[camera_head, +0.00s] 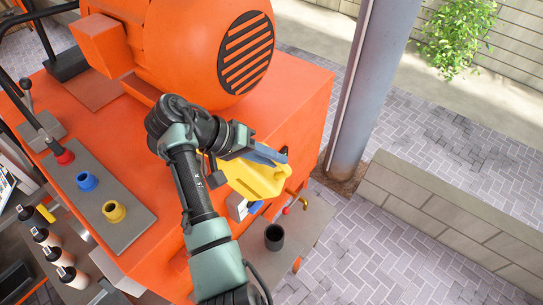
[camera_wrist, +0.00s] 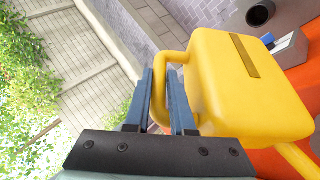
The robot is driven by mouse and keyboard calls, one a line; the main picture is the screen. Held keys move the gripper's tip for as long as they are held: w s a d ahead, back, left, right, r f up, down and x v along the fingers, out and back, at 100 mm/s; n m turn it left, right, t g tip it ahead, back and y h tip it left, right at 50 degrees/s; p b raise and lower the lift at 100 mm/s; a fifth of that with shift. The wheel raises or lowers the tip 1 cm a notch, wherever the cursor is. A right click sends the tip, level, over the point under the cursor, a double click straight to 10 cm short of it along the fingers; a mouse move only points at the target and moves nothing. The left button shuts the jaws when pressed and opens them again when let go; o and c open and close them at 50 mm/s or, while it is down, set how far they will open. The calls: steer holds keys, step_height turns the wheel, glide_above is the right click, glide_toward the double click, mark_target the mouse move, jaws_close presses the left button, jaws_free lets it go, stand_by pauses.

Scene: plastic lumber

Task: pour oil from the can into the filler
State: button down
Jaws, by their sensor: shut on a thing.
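The yellow oil can (camera_head: 258,180) is held by its handle, off the ground beside the orange machine's right-hand side. My gripper (camera_head: 262,153) is shut on it. In the wrist view the can (camera_wrist: 250,90) fills the right half, and its handle passes between the two blue fingers of my gripper (camera_wrist: 163,88). Its spout (camera_wrist: 298,160) runs out of the picture at lower right. On a grey plate on the machine are a yellow ring-shaped neck (camera_head: 114,211), a blue one (camera_head: 87,181) and a red part (camera_head: 65,157). Which is the filler I cannot tell.
The orange machine (camera_head: 305,95) with its big motor housing (camera_head: 200,45) fills the left and middle. A dark cup (camera_head: 274,237) stands on a grey ledge below the can. Several capped bottles (camera_head: 47,238) stand at lower left. A grey post (camera_head: 365,85) rises right of the machine.

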steer(key=shift+w+a+r+h, duration=0.1)
steer(key=shift+a+r+h, duration=0.15)
steer(key=shift+r+h, duration=0.35)
steer(key=shift+w+a+r+h, duration=0.1)
steer(key=shift+a+r+h, duration=0.2)
steer(key=shift+r, duration=0.5)
stand_by(3.9)
steer(key=shift+w+a+r+n+h, duration=0.15)
steer(key=shift+a+r+h, duration=0.2)
steer(key=shift+r, duration=0.25)
steer(key=shift+a+r+n+h, duration=0.15)
steer(key=shift+a+r+h, duration=0.2)
steer(key=shift+r, duration=0.2)
stand_by(1.6)
